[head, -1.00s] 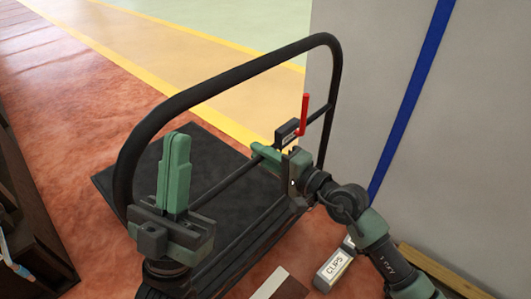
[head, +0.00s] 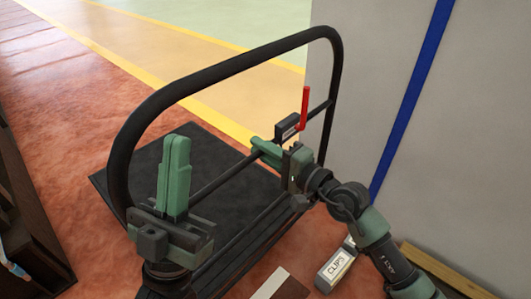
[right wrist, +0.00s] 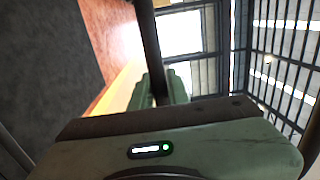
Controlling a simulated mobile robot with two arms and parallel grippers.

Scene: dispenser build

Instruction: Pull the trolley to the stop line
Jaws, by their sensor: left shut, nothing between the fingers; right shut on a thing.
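The trolley has a flat black deck (head: 150,165) and a tall black hoop handle (head: 215,72) with a thin crossbar (head: 225,178). My right gripper (head: 268,150) is shut on the crossbar near its right end, beside a small dark block with a red lever (head: 304,108). The right wrist view shows the dark bar (right wrist: 147,45) running down to the green fingers, which partly hide it. My left gripper (head: 175,145) is shut and empty, fingers pointing up, in front of the hoop's left side. I cannot tell which floor mark is the stop line; a pale strip (head: 269,284) lies at the bottom.
A grey wall (head: 375,80) with a blue stripe (head: 412,95) stands close on the right. A box labelled CLIPS (head: 334,270) sits at its foot. A dark shelf (head: 25,200) is at the left edge. Open reddish floor (head: 85,90) and a yellow-edged lane (head: 190,60) lie beyond.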

